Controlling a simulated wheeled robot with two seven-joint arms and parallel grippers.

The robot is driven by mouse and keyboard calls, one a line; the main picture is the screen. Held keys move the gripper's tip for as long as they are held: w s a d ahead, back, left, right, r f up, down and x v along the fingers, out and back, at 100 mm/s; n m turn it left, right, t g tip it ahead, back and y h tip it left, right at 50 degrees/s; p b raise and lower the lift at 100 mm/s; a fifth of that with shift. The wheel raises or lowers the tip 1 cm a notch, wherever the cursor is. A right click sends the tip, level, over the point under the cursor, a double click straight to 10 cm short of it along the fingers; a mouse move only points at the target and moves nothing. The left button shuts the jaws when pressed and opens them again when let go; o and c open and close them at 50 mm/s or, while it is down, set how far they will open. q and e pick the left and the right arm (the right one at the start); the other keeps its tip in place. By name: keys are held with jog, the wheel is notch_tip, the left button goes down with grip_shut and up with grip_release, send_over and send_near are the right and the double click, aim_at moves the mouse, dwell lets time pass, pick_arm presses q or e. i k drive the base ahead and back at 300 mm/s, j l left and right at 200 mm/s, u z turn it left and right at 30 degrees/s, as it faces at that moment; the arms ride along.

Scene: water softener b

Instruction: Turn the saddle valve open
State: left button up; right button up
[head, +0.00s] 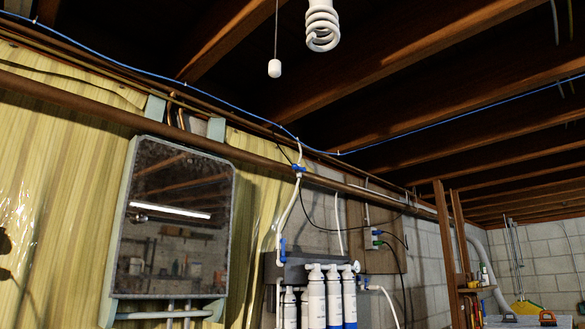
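A small blue-handled valve (299,168), which looks like the saddle valve, sits on the brown pipe (235,151) along the upper wall. A white tube (289,212) runs down from it to the filter unit. Another blue fitting (283,250) is lower on that tube. The valve is too small in view to tell how far its handle is turned. Neither of my grippers is in view.
White filter canisters (316,300) hang from a dark bracket (297,268) below the valve. A mirror-fronted cabinet (175,220) is on the wall to the left. Black cords hang at an outlet (376,238) to the right. A wooden shelf post (445,250) stands farther right.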

aim_at(294, 166)
jog(key=i+l, duration=0.25)
jog(key=i, duration=0.15)
jog(key=i+l, duration=0.25)
jog(key=i, duration=0.2)
jog(key=i+l, duration=0.25)
jog(key=i, duration=0.15)
jog(key=u, duration=1.35)
jog(key=k+l, duration=0.25)
jog(key=l, duration=0.2)
jog(key=k+l, duration=0.3)
jog(key=l, duration=0.2)
jog(key=k+l, duration=0.25)
jog(key=l, duration=0.2)
jog(key=i+j, duration=0.2)
jog(key=j, duration=0.15)
jog(key=i+j+z, duration=0.1)
jog(key=j, duration=0.2)
jog(key=i+j, duration=0.25)
jog(key=j+z, duration=0.05)
jog(key=j, duration=0.05)
